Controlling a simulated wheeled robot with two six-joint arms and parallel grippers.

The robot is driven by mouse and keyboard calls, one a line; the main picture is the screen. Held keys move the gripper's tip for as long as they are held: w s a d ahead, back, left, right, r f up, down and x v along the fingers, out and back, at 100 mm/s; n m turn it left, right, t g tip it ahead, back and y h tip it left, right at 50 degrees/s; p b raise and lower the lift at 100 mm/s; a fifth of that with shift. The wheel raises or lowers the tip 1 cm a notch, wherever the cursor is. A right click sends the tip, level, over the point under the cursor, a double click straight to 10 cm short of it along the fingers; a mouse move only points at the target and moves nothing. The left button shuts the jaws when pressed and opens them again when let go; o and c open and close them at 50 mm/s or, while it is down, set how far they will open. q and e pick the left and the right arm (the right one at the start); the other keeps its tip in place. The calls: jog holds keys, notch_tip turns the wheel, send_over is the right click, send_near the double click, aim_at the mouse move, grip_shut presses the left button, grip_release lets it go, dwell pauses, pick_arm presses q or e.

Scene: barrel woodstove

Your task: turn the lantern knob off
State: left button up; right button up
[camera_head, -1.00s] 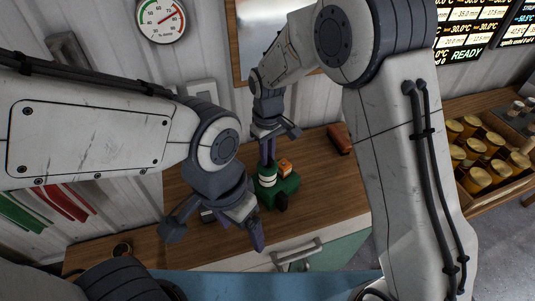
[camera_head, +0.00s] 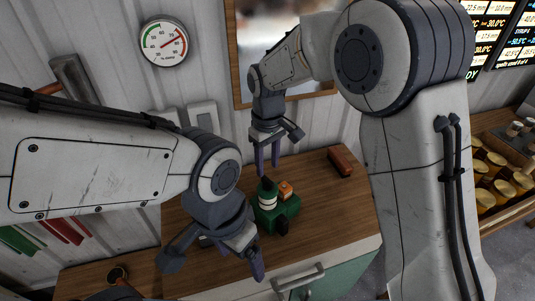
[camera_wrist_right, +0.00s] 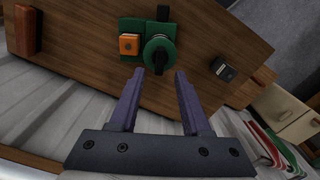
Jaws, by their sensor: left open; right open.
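The lantern seems to be the green device (camera_head: 278,212) on the wooden counter, with a white-banded round part and an orange block (camera_head: 286,188). In the right wrist view its round green part (camera_wrist_right: 158,52) carries a black bar-like piece, beside the orange block (camera_wrist_right: 129,44). I cannot tell which part is the knob. My right gripper (camera_head: 267,165) is open and empty just above and behind the device; in its wrist view the fingertips (camera_wrist_right: 159,76) point at the round part. My left gripper (camera_head: 214,264) is open and empty, in front and to the left of the device.
A reddish-brown block (camera_head: 341,161) lies at the counter's back right. A small dark object (camera_wrist_right: 222,69) lies on the counter (camera_wrist_right: 80,40). The ribbed wall with a dial gauge (camera_head: 164,42) stands behind. A crate of jars (camera_head: 504,180) is at right.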

aim_at(267, 182)
notch_tip(267, 182, up, 5)
jog(key=shift+r, duration=0.1)
dwell(0.5)
jog(key=s+d+f, duration=0.1)
jog(key=s+d, duration=0.1)
jog(key=s, duration=1.1)
jog(key=s+d+f+m+y, duration=0.1)
jog(key=s+d, duration=0.1)
jog(key=s, duration=1)
jog(key=shift+s+d+f+b, duration=0.35)
jog(key=shift+s+d+f, duration=0.05)
